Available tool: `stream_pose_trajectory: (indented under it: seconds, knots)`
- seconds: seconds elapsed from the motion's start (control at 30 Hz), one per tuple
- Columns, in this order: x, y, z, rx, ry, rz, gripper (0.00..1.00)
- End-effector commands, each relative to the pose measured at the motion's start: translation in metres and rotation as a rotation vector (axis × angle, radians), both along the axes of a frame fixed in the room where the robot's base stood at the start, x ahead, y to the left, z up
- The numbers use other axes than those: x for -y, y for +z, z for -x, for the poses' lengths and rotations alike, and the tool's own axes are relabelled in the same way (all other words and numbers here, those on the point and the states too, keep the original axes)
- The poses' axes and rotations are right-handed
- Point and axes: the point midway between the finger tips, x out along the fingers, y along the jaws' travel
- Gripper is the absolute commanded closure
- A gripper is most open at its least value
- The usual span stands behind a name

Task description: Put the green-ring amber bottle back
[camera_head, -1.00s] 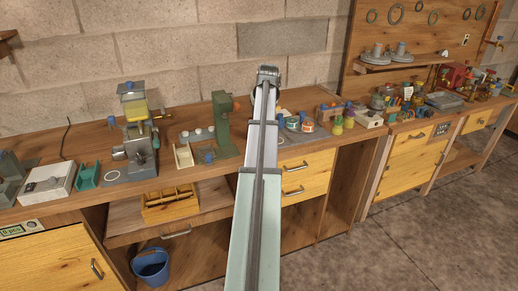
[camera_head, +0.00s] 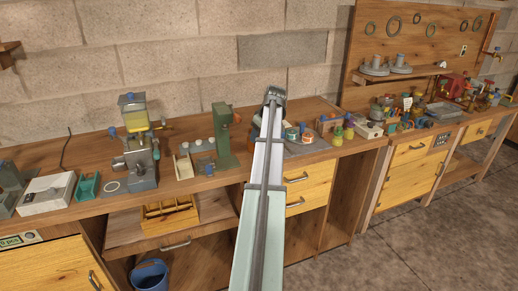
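My arm reaches from the bottom edge up over the workbench (camera_head: 70,213). Its end, my gripper (camera_head: 273,95), is in front of the wall above the back of the bench, right of the green press. The fingers cannot be made out, so I cannot tell whether they are open or hold anything. I cannot pick out a green-ring amber bottle for sure. Two yellow-green bottles (camera_head: 338,136) stand right of my arm. My arm hides part of the bench.
A green press (camera_head: 222,138) stands close left of my arm. Further left is a grey machine with a yellow vessel (camera_head: 136,120). A wooden tray (camera_head: 170,215) lies on a pulled-out shelf. A grey tray (camera_head: 443,111) is at right. A blue bucket (camera_head: 151,277) stands below.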

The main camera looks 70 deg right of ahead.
Motion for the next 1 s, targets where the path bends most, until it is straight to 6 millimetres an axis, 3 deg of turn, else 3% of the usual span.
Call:
stream_pose_trajectory:
  seconds: [0.53, 0.97, 1.0]
  knots:
    - [0.000, -0.054, 0.000, -0.001, -0.002, -0.001, 0.92]
    - [0.000, -0.059, 0.000, 0.000, -0.001, 0.001, 0.92]
    - [0.000, -0.059, 0.000, 0.000, -0.001, 0.001, 0.50]
